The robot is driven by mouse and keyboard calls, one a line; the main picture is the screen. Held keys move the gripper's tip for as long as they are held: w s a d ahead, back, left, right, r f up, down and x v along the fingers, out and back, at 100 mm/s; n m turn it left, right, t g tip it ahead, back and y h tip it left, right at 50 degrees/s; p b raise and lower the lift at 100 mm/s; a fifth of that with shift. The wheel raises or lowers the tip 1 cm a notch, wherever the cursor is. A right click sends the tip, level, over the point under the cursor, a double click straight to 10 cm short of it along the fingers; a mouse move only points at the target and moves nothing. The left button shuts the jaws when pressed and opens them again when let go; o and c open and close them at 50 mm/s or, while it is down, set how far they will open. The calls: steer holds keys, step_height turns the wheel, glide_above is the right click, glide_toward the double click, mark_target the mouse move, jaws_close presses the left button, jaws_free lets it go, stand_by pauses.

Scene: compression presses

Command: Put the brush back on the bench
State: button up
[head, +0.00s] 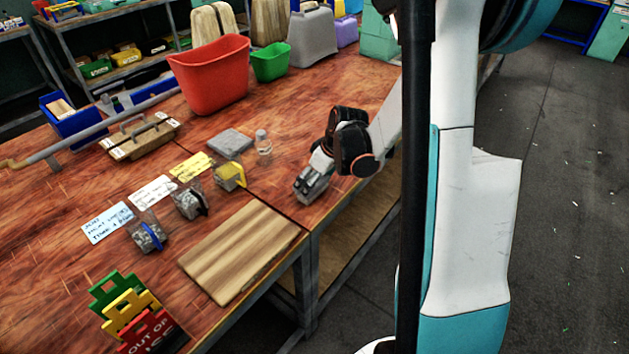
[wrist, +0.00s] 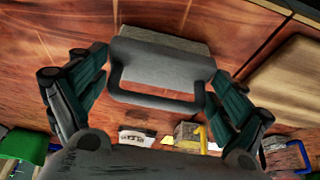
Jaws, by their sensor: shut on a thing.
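The brush (wrist: 160,66) is a grey body with a dark grey loop handle, seen close up in the wrist view. My gripper (wrist: 158,78) has one finger on each side of it and is shut on it. In the head view my gripper (head: 315,180) points down near the front edge of the wooden bench (head: 310,100), to the right of the cutting board. The brush is mostly covered by the fingers there. It is low over the bench top; I cannot tell whether it touches.
A striped wooden board (head: 242,252) lies left of my gripper. A red bin (head: 212,78) is farther back. The bench's right part is bare.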

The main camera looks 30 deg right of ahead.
steer(key=o, duration=0.7)
steer(key=shift+f, duration=0.1)
steer(key=shift+o, duration=0.2)
steer(key=shift+s+r, duration=0.1)
steer(key=shift+r, duration=0.4)
steer(key=p+v, duration=0.4)
steer(key=v, duration=0.7)
steer(key=shift+s+r, duration=0.1)
